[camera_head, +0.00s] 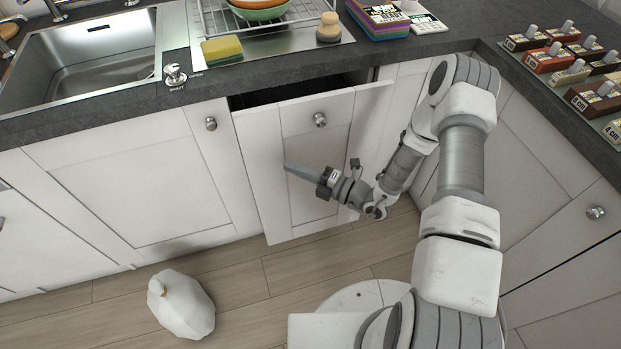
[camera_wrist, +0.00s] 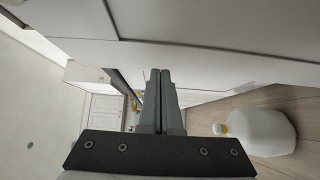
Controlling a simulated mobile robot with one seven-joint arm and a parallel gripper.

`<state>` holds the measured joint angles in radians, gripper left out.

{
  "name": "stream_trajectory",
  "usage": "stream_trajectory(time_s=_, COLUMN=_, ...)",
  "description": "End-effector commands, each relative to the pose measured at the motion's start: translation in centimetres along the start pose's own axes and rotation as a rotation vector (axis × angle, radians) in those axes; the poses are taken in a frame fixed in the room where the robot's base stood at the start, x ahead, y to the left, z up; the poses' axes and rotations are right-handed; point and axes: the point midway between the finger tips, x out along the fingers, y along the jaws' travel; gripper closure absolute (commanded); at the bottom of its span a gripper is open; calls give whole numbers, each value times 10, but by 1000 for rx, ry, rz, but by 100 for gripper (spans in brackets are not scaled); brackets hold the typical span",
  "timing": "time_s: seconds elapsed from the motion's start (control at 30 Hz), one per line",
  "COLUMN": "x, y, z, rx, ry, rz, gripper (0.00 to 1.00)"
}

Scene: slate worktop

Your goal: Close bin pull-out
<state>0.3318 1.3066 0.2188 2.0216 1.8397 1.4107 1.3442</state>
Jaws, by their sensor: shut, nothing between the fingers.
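The bin pull-out (camera_head: 265,150) is a white panelled front below the worktop, with a round metal knob (camera_head: 320,119) near its top. It stands out from the neighbouring doors, with a dark gap above its top edge. My gripper (camera_head: 287,167) is shut and empty in front of the panel, below and left of the knob, pointing left. Whether it touches the panel I cannot tell. In the wrist view my shut fingers (camera_wrist: 160,74) show in the middle, with the white front (camera_wrist: 200,65) alongside them. The inside of the pull-out is hidden.
A sink (camera_head: 85,60), a yellow sponge (camera_head: 222,50) and a dish rack (camera_head: 265,18) are on the worktop above. Labelled blocks (camera_head: 548,57) stand at right. The floor before the pull-out is mostly clear.

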Motion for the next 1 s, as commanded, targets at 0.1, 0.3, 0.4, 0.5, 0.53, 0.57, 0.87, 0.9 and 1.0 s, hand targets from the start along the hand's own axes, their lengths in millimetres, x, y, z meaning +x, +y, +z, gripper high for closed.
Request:
stream_trajectory(time_s=0.1, x=11, y=-1, z=12, rx=-4, ry=2, rz=0, gripper=100)
stream_trajectory(time_s=0.3, x=18, y=0, z=20, rx=-1, ry=0, rz=0, gripper=100)
stream_trajectory(time_s=0.4, x=19, y=0, z=21, rx=0, ry=-1, rz=0, gripper=100)
stream_trajectory(time_s=0.5, x=19, y=0, z=21, rx=0, ry=0, rz=0, gripper=100)
stream_trajectory(time_s=0.53, x=19, y=0, z=21, rx=0, ry=0, rz=0, gripper=100)
stream_trajectory(time_s=0.57, x=19, y=0, z=20, rx=0, ry=0, rz=0, gripper=100)
stream_trajectory(time_s=0.87, x=45, y=-3, z=47, rx=-6, ry=0, rz=4, gripper=100)
stream_trajectory(time_s=0.9, x=52, y=-3, z=54, rx=-7, ry=0, rz=4, gripper=100)
stream_trajectory(time_s=1.0, x=68, y=-3, z=70, rx=-6, ry=1, rz=3, gripper=100)
